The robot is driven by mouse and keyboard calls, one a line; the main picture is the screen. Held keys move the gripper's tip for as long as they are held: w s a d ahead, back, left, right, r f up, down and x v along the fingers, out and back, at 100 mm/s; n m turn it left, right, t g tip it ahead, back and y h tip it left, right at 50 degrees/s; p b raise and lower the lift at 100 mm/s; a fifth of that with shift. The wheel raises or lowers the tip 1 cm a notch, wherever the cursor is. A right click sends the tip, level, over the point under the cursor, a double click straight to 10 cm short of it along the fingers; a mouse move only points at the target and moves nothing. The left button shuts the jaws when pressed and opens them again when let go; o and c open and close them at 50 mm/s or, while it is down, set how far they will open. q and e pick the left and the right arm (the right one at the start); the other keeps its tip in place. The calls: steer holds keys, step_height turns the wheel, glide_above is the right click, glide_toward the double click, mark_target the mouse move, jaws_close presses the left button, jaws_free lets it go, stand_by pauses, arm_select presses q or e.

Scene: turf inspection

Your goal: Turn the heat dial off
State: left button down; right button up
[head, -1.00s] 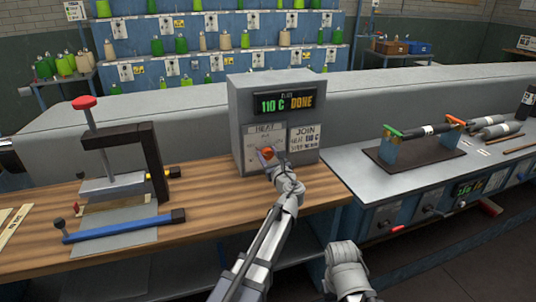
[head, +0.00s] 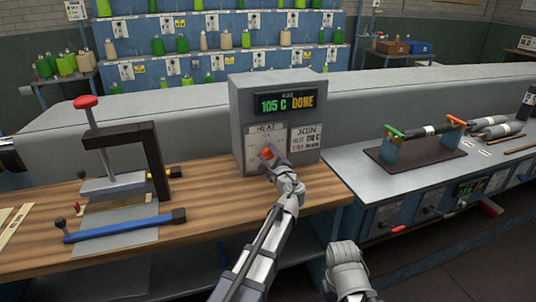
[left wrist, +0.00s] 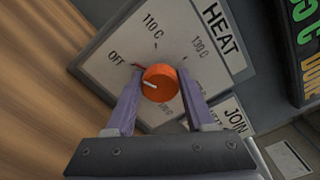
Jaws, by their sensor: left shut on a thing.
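The grey heat box (head: 240,120) stands on the wooden bench, its display (head: 285,102) reading 105 C and DONE. The orange heat dial (head: 267,153) is on its front plate. The left wrist view shows the dial (left wrist: 160,83) between the two purple fingers of my left gripper (left wrist: 160,95), which is shut on it. A white line on the dial points left, roughly toward the OFF label (left wrist: 116,57). The 110 C and 130 C marks also show on the plate. My right gripper is not clearly in view.
A press with a red knob (head: 87,102) and a blue-handled lever (head: 120,227) stand left on the wooden bench (head: 205,200). To the right, a fixture (head: 430,145) sits on a grey counter. Bare bench lies between the press and the box.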

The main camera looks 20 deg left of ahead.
arm_select(q)
steer(key=c, duration=1.6)
jaws_free()
steer(key=shift+w+d+r+n, duration=0.2)
steer(key=shift+w+d+n, duration=0.1)
steer(key=shift+n, duration=0.1)
steer(key=c, duration=1.6)
jaws_free()
steer(key=shift+n, duration=0.3)
steer(key=c, duration=1.6)
jaws_free()
steer(key=shift+c, duration=2.2)
jaws_free()
steer(key=shift+d, duration=0.15)
steer(key=shift+o, duration=0.9)
steer(key=shift+s, duration=0.1)
